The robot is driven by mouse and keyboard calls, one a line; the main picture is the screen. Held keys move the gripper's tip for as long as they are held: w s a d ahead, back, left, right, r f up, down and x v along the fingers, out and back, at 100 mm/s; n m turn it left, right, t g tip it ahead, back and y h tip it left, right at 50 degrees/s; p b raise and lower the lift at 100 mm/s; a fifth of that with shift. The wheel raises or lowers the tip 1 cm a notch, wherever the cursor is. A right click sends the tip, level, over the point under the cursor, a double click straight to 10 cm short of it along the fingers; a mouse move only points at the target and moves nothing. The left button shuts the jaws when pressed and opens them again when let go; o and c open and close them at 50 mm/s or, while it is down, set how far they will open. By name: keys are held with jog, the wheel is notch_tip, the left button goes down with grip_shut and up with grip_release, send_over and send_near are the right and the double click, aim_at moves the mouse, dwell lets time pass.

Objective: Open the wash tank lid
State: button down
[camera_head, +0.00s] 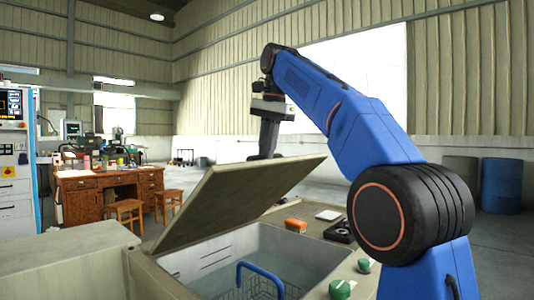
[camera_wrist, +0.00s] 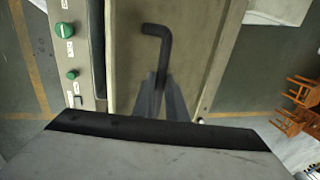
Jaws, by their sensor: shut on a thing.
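The wash tank (camera_head: 310,246) stands in front of me with its basin partly uncovered. Its lid (camera_head: 232,203) is a flat grey-beige panel, tilted up, with its far right corner highest. My gripper (camera_head: 264,152) is at the lid's raised far edge, partly hidden behind it. In the wrist view, my gripper (camera_wrist: 160,82) is shut on a black bent handle (camera_wrist: 165,45), which stands out against the lid face (camera_wrist: 128,62). The grip point itself is hard to see in the head view.
A wire basket with a blue handle (camera_head: 262,268) sits inside the tank. An orange brush-like item (camera_head: 296,225) and green knobs (camera_head: 342,289) are on the tank's right deck.

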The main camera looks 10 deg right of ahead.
jog(key=c, duration=1.8)
grip_release()
jog(key=shift+w+a+f, duration=0.2)
jog(key=shift+w+f, duration=0.15)
jog(key=shift+o, duration=0.2)
jog(key=shift+s+r, duration=0.15)
jog(key=shift+d, duration=0.15)
